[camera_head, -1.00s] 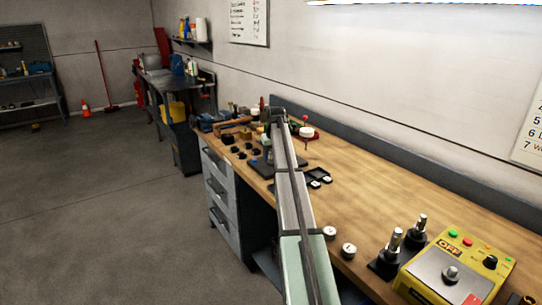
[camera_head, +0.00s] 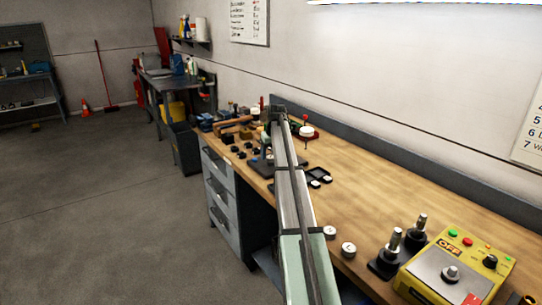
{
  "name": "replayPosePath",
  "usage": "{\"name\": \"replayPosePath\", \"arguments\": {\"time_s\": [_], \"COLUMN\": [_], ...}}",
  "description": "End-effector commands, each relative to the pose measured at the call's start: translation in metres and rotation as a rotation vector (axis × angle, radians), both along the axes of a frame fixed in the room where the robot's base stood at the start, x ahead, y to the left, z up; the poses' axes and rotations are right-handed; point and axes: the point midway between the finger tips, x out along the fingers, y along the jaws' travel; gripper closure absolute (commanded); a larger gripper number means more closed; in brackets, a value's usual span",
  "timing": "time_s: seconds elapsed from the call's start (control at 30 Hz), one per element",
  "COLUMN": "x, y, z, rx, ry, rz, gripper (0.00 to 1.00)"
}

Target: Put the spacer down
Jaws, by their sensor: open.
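My arm reaches away along the workbench (camera_head: 420,205). Its far end is over the back part of the bench, among small parts. My gripper (camera_head: 266,145) is small there and partly hidden by the arm; its fingers are hard to make out. It is close above a dark plate (camera_head: 262,168) on the bench. I cannot pick out the spacer with certainty; it may be small or hidden behind the arm.
Several small black parts (camera_head: 240,152) lie left of the arm's end. A red stand with a white disc (camera_head: 307,131) and a black tray (camera_head: 318,173) are on the right. Nearer are two white round pieces (camera_head: 348,249), black posts (camera_head: 388,258) and a yellow control box (camera_head: 455,265).

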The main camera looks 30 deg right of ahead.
Motion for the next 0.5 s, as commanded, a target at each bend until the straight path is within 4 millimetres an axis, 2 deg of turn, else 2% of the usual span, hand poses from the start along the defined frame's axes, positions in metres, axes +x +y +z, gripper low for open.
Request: {"name": "replayPosePath", "arguments": {"time_s": [0.3, 0.5], "x": [-0.015, -0.024], "y": [0.003, 0.005], "z": [0.057, 0.087], "rx": [-0.002, 0.000], "ry": [-0.003, -0.002], "rz": [0.000, 0.000], "gripper": [0.34, 0.34]}}
